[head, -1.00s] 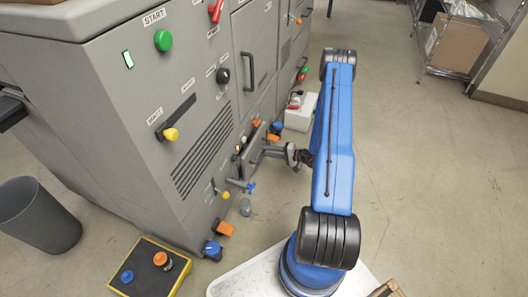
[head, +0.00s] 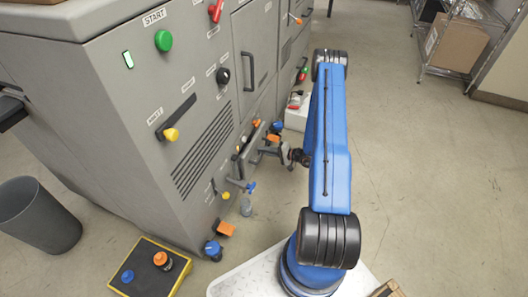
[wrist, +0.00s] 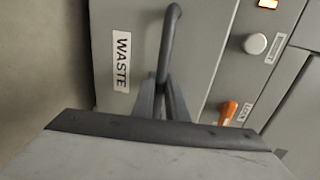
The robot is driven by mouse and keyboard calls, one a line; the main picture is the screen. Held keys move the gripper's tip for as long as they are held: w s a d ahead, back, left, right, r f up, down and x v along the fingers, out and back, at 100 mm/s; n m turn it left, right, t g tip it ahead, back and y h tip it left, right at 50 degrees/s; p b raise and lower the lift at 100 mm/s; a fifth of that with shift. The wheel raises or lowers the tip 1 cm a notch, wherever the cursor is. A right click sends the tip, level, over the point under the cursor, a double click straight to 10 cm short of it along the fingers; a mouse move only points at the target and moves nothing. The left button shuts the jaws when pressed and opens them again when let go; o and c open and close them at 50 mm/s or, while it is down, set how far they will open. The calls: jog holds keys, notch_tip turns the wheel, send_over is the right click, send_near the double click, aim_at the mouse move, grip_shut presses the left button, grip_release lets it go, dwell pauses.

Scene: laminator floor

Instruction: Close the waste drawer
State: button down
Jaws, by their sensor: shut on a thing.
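The grey waste drawer front fills the middle of the wrist view, with a white WASTE label (wrist: 121,62) turned on its side. Its dark bar handle (wrist: 169,40) stands out from the front. My gripper (wrist: 166,88) is shut on this handle, its fingers around the bar's lower visible part. How far the drawer stands out from the machine is hard to tell.
A white knob (wrist: 255,43) and an orange LOCK lever (wrist: 228,112) sit right of the drawer front. The floor at right is open.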

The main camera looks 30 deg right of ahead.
jog(key=shift+r+x, duration=0.2)
jog(key=shift+x, duration=0.75)
jog(key=shift+r+x, duration=0.2)
jog(key=shift+x, duration=0.75)
jog(key=shift+w, duration=0.2)
jog(key=c, duration=1.8)
grip_release()
jog(key=shift+a, duration=0.1)
jog(key=shift+o, duration=0.2)
jog(key=v, duration=1.7)
jog(key=shift+s, duration=0.25)
jog(key=shift+f, duration=0.1)
